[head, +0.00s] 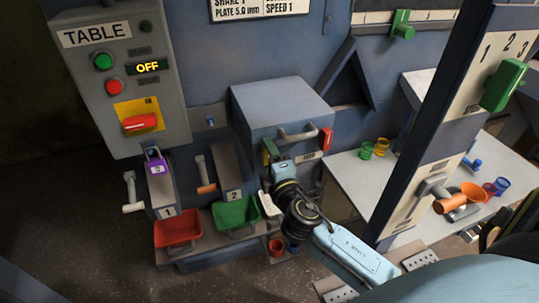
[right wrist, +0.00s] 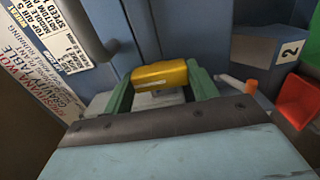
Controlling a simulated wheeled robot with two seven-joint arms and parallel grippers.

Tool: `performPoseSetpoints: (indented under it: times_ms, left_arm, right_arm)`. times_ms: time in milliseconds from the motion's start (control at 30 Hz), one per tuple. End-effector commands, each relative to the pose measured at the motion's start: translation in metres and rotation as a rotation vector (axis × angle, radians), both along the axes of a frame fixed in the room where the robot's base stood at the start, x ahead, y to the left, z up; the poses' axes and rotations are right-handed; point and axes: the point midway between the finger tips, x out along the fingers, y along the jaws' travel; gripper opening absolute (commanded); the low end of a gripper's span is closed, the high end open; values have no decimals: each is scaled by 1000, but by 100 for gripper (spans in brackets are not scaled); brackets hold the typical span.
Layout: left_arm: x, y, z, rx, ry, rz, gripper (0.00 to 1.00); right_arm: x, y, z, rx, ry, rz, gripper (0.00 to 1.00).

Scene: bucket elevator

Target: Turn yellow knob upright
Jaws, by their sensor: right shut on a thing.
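The yellow knob (right wrist: 160,75) shows in the right wrist view as a short bar with rounded edges. It lies crosswise, slightly tilted in that picture, between the two green fingers. My right gripper (right wrist: 162,88) is shut on it. In the head view my right gripper (head: 271,152) is at the front of the blue-grey box (head: 282,100), left of the box's bar handle. There the gripper hides most of the knob, so its angle on the box cannot be told. My left gripper is not in view.
A TABLE panel (head: 118,75) reads OFF and carries a red switch (head: 139,123). A red bin (head: 178,229) and a green bin (head: 237,214) stand below. A red tag (head: 326,139) is right of the handle. A dark post (head: 425,120) rises at the right, near my right arm.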

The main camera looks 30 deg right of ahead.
Motion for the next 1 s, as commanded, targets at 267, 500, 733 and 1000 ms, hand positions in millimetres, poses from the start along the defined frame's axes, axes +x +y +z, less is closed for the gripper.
performPoseSetpoints:
  times_ms: [267,500,733,1000]
  left_arm:
    - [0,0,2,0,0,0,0]
    - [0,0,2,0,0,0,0]
    - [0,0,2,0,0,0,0]
    - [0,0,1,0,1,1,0]
  right_arm:
    - [0,1,0,-35,7,2,35]
    - [0,1,0,-37,8,2,35]
    - [0,0,0,-37,8,2,76]
    - [0,0,0,-35,8,1,80]
